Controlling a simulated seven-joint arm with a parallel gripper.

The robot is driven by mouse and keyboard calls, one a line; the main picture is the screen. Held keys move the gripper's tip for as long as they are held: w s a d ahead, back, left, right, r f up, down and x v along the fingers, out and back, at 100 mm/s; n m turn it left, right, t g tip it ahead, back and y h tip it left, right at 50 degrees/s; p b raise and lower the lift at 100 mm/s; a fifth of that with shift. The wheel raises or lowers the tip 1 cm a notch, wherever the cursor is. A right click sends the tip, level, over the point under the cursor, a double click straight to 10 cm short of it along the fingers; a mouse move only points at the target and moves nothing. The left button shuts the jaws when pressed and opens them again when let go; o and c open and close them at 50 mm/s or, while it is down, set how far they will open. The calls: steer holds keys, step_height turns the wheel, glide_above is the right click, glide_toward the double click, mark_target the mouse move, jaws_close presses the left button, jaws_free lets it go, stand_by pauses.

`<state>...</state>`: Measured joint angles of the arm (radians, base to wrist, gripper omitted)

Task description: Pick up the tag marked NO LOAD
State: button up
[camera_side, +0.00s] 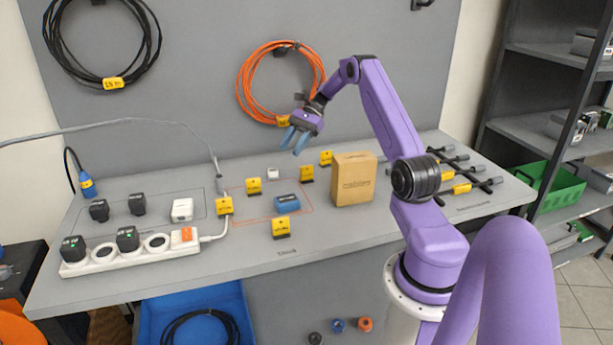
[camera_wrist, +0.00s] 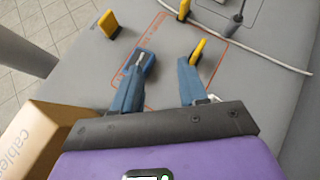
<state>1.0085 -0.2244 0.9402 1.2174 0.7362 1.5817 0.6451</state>
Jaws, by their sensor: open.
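Several small yellow tags on dark bases stand on the grey bench; their lettering is too small to read, so I cannot tell which one is marked NO LOAD. In the side view one is at the front (camera_side: 281,226), one beside the power strip's cable (camera_side: 224,206), one at the back of the orange outline (camera_side: 254,187), one near the box (camera_side: 307,174) and one farther back (camera_side: 326,158). My gripper (camera_side: 294,140) is open and empty, above the bench's back part. In the wrist view tags stand beyond my gripper (camera_wrist: 162,70), at left (camera_wrist: 108,24), top (camera_wrist: 183,9) and near the right finger (camera_wrist: 198,52).
A cardboard box (camera_side: 354,180) stands right of the tags. A blue device (camera_side: 286,202) lies among them. A white power strip (camera_side: 130,254) with black plugs is at the left, its cable running to the right. Black bars (camera_side: 480,180) lie at the right.

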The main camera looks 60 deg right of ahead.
steer(key=s+d+f+m+t, duration=0.2)
steer(key=s+d+m+t, duration=0.15)
steer(key=d, duration=0.65)
steer(key=m+t, duration=0.3)
steer(key=m, duration=0.1)
glide_toward(307, 166)
steer(key=shift+t, duration=0.25)
steer(key=x, duration=0.3)
steer(key=f+x, duration=0.1)
steer(key=x, duration=0.1)
steer(key=shift+w+d, duration=0.15)
steer(key=shift+d, duration=0.1)
steer(key=x, duration=0.4)
steer(key=shift+s+a, duration=0.25)
steer(key=shift+a, duration=0.05)
steer(key=shift+w+a+f, duration=0.2)
steer(key=shift+w+a, duration=0.2)
steer(key=shift+c, duration=0.3)
jaws_close()
